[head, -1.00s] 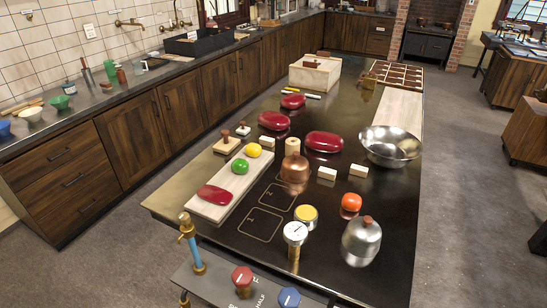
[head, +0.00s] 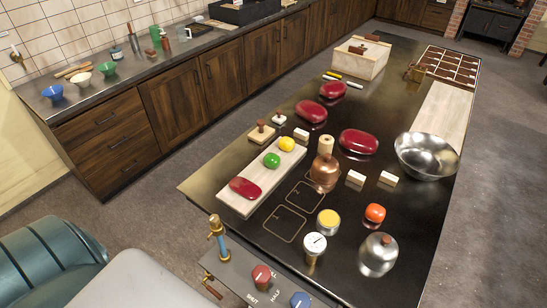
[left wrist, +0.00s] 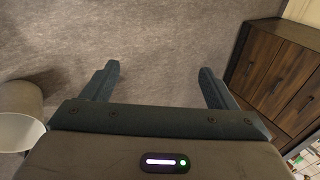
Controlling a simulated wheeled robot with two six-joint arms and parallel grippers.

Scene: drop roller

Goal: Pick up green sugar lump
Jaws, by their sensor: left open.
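The green sugar lump (head: 271,160) is a round piece on the pale board (head: 236,203) at the left side of the dark island counter. A yellow lump (head: 286,144) sits just behind it and a red lump (head: 245,187) in front of it on the same board. My left gripper (left wrist: 160,82) is open and empty in the left wrist view, with grey floor beyond its fingers. No gripper fingers show in the head view; parts of my own body show at its lower left. My right gripper is not in view.
Right of the board stand a copper pot (head: 325,172), a dial gauge (head: 314,245) and a yellow-topped tin (head: 328,222). A steel bowl (head: 426,156) is at the right. A valve panel (head: 250,272) edges the counter's front. Grey floor lies open left of the island.

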